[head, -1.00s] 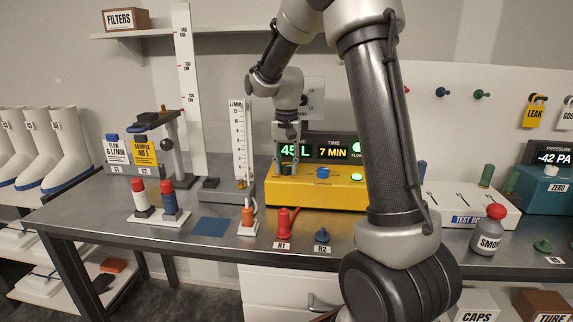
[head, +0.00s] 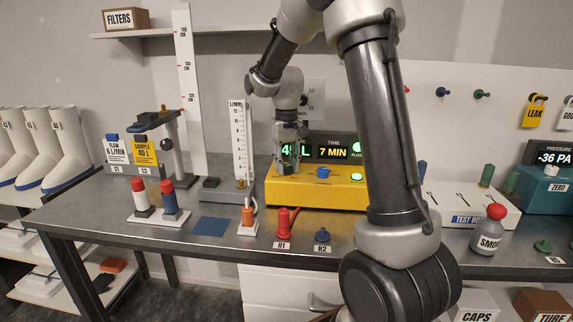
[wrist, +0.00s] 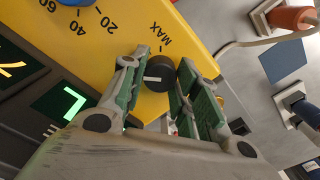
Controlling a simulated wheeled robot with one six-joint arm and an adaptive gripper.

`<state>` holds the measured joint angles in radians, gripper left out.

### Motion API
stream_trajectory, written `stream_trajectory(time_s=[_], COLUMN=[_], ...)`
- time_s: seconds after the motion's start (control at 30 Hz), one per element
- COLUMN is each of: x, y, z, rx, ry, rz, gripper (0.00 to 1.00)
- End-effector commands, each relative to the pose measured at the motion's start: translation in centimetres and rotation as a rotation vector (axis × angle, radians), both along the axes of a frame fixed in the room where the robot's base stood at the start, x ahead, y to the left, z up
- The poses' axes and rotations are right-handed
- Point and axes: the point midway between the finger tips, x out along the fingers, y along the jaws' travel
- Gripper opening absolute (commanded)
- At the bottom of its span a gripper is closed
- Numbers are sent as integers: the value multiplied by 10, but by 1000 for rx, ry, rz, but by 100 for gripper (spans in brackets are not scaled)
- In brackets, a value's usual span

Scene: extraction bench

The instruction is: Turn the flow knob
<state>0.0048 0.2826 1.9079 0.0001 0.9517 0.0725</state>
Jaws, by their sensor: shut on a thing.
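The yellow device (head: 340,195) stands on the bench, with a lit display box (head: 330,149) behind it reading "7 MIN". My gripper (head: 288,168) reaches down to the device's left part. In the wrist view the black flow knob (wrist: 160,72) sits on the yellow face near the word "MAX", with a white mark across it. My gripper (wrist: 157,73) has its green-padded fingers on either side of the knob and is shut on it. The knob is hidden behind the fingers in the head view. A blue knob (head: 322,172) is farther right on the device.
The flow meter column (head: 241,142) marked "L/MIN" stands just left of the device. The white test box (head: 460,204) and smoke bottle (head: 488,236) are at right.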

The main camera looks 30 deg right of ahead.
Motion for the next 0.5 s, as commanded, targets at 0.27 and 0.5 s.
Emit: stream_trajectory(time_s=[0.27,0.5], x=[1,1], y=[0,0], z=[1,1], rx=[0,-1], ry=[-2,-3], rz=[142,193], gripper=[7,7])
